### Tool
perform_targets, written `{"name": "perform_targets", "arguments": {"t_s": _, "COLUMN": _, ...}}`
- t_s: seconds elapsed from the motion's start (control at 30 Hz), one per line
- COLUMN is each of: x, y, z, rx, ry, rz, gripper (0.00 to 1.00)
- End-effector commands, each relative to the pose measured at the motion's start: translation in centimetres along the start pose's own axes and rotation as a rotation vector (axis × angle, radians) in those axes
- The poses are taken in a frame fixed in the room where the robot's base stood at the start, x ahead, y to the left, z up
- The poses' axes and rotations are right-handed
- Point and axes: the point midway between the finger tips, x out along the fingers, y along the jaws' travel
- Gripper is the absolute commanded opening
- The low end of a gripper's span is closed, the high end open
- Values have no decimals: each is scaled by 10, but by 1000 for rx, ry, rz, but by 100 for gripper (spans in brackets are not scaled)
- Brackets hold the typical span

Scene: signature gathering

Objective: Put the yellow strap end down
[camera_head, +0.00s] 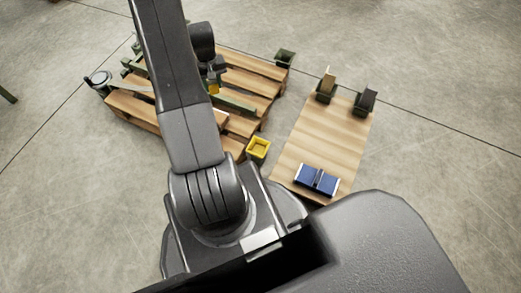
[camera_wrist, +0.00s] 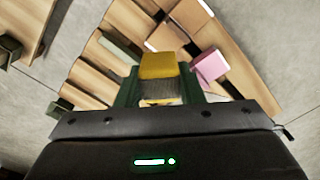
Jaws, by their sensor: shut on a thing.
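The yellow strap end (camera_wrist: 159,66) is held between the two green fingers of my gripper (camera_wrist: 160,90) in the wrist view. In the head view the yellow piece (camera_head: 214,88) shows just below my wrist, over the wooden pallet (camera_head: 262,68). My gripper is shut on it. My own arm hides much of the pallet's middle in the head view. In the wrist view the pallet slats (camera_wrist: 92,75) lie below the strap end; I cannot tell the gap between them.
A pink block (camera_wrist: 210,65) lies near the gripper in the wrist view. A yellow open box (camera_head: 258,149) stands at the pallet's near right corner.

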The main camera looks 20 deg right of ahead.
Motion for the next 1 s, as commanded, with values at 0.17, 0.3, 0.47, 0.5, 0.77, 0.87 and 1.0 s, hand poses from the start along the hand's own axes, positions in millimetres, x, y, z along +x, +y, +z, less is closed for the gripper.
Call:
{"name": "perform_targets", "arguments": {"t_s": 0.17, "x": 78, "y": 58, "z": 47, "rx": 26, "ry": -10, "rz": -2, "gripper": 10}}
{"name": "perform_targets", "arguments": {"t_s": 0.3, "x": 126, "y": 89, "z": 88, "rx": 38, "ry": -9, "rz": -3, "gripper": 10}}
{"name": "perform_targets", "arguments": {"t_s": 0.47, "x": 161, "y": 109, "z": 124, "rx": 44, "ry": -4, "rz": -1, "gripper": 10}}
{"name": "perform_targets", "arguments": {"t_s": 0.5, "x": 166, "y": 111, "z": 130, "rx": 44, "ry": -3, "rz": -1, "gripper": 10}}
{"name": "perform_targets", "arguments": {"t_s": 0.77, "x": 204, "y": 116, "z": 144, "rx": 44, "ry": -1, "rz": -1, "gripper": 10}}
{"name": "perform_targets", "arguments": {"t_s": 0.87, "x": 223, "y": 116, "z": 144, "rx": 45, "ry": 0, "rz": 0, "gripper": 10}}
{"name": "perform_targets", "arguments": {"t_s": 1.0, "x": 239, "y": 116, "z": 143, "rx": 45, "ry": 1, "rz": 0, "gripper": 10}}
